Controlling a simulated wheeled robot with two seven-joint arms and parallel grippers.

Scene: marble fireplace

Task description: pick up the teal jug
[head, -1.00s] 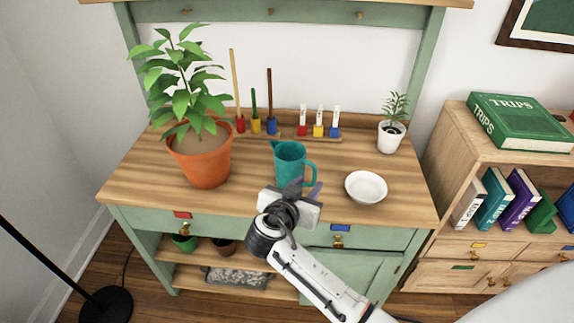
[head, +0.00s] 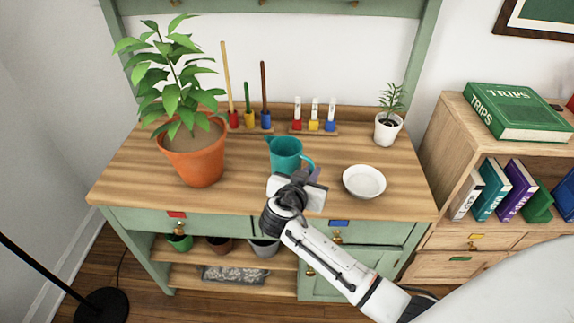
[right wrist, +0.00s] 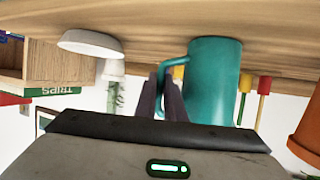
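The teal jug (head: 284,155) stands upright on the wooden top of the green cabinet, its handle on the right side. My right gripper (head: 307,174) is at the handle, in front and to the right of the jug. In the right wrist view, which is upside down, the jug (right wrist: 212,80) is large and its handle passes between my two dark fingers (right wrist: 162,100). The fingers are close together, shut on the handle. The jug's base appears to rest on the top. My left gripper is not in view.
A white bowl (head: 364,182) sits just right of my gripper. A large potted plant (head: 195,160) stands to the left. Colored peg stands (head: 314,125) are behind the jug, and a small white-potted plant (head: 388,130) is at the back right. The front-left top is clear.

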